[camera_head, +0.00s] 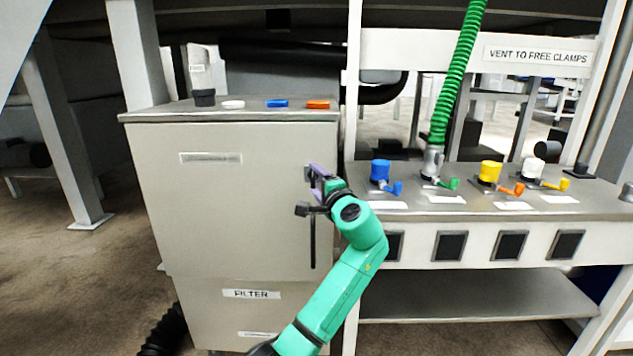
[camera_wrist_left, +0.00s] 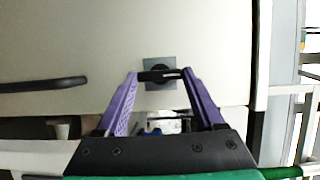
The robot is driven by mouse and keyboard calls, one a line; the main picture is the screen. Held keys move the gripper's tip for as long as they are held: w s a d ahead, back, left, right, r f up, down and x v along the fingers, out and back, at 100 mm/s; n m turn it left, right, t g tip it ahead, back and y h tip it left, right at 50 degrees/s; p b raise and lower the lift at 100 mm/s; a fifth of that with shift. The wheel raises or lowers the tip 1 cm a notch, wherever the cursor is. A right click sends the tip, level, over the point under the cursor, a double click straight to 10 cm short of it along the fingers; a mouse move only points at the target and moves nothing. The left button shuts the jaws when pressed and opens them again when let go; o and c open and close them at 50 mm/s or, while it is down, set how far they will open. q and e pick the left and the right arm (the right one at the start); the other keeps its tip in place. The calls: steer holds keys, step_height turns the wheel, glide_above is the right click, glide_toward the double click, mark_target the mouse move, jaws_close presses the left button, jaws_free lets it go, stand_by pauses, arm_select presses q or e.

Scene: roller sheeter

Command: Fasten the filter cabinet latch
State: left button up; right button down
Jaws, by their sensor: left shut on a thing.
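The filter cabinet (camera_head: 230,225) is a pale grey box with a FILTER label low on its front; its door looks closed. The latch (camera_wrist_left: 160,75) is a small black turning bar on a grey square plate near the door's edge. In the wrist view the bar lies across, roughly parallel to the long black door handle (camera_wrist_left: 42,84). My left gripper (camera_wrist_left: 162,74) has its purple fingers shut on the latch bar, one at each end. In the head view the left gripper (camera_head: 314,184) is at the door's right edge and mostly hides the latch. My right gripper is out of view.
Small coloured caps, including a blue one (camera_head: 277,103) and an orange one (camera_head: 317,104), lie on the cabinet top. To the right stands a bench (camera_head: 480,205) with coloured valves and a green hose (camera_head: 457,75). Floor is open to the left.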

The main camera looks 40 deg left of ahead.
arm_select(q)
steer(key=o, duration=1.4)
steer(key=v, duration=1.4)
steer(key=shift+s+d, duration=0.2)
steer(key=shift+d, duration=0.05)
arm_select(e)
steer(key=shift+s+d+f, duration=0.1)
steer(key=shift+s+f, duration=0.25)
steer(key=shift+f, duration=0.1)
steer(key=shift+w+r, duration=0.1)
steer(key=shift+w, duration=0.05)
